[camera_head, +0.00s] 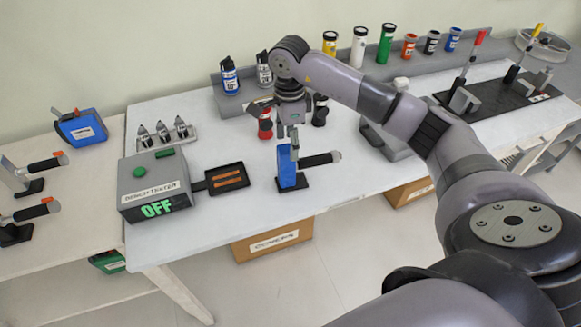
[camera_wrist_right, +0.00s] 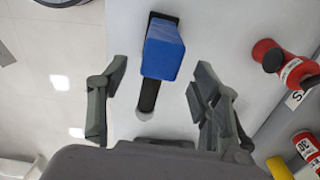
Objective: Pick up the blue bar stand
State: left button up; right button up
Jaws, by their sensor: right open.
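The blue bar stand (camera_head: 287,172) is an upright blue block on a black base near the front edge of the white table. A black handle with a light grey end sticks out to its right. My right gripper (camera_head: 289,141) points down just above the block, open and empty. In the right wrist view the blue bar stand (camera_wrist_right: 163,52) lies between and slightly beyond the two spread fingers of the right gripper (camera_wrist_right: 158,80), with a gap on each side. No contact shows. My left gripper is in neither view.
A grey tester box (camera_head: 155,187) reading OFF and a black tray (camera_head: 226,181) stand left of the stand. Red bottles (camera_wrist_right: 285,60) stand to the right in the wrist view. A grey shelf with bottles runs along the back. Clear table lies right of the stand.

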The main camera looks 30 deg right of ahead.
aim_at(290, 162)
notch_tip(290, 162, down, 3)
jog(key=shift+r+p, duration=0.15)
jog(key=shift+p, duration=0.15)
notch_tip(290, 162, down, 4)
jog(key=shift+s+d+f+p, duration=0.1)
jog(key=shift+p, duration=1.15)
jog(key=shift+f, duration=0.5)
jog(key=shift+c, duration=0.5)
grip_shut()
jog(key=shift+r, duration=0.1)
